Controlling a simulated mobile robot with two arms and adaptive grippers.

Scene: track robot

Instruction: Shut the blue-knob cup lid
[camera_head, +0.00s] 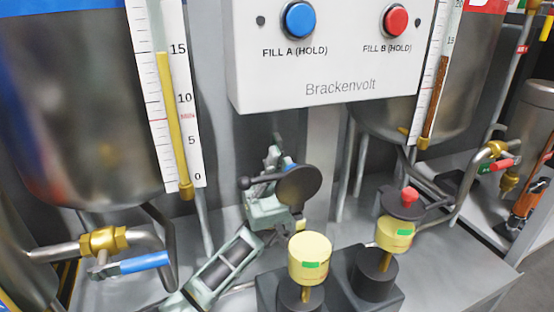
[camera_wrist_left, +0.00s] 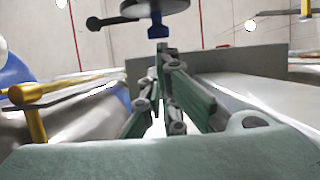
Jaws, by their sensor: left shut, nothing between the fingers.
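The blue-knob lid (camera_head: 300,187) is a dark disc standing steeply tilted, raised behind the front yellow cup (camera_head: 309,262). Its blue knob (camera_head: 289,163) peeks out on the far side, mostly hidden. In the left wrist view the lid (camera_wrist_left: 155,7) is at the top, with the blue knob (camera_wrist_left: 156,28) hanging below it. My left gripper (camera_head: 274,157) is shut and empty, behind and left of the lid. In the left wrist view its fingertips (camera_wrist_left: 164,47) are close below the knob; I cannot tell whether they touch. My right gripper is not in view.
A second yellow cup (camera_head: 394,236) has a dark lid with a red knob (camera_head: 410,195) at its top. Both cups stand on a dark base. The Brackenvolt button panel (camera_head: 335,88) overhangs behind. A blue-handled valve (camera_head: 144,262) is at lower left.

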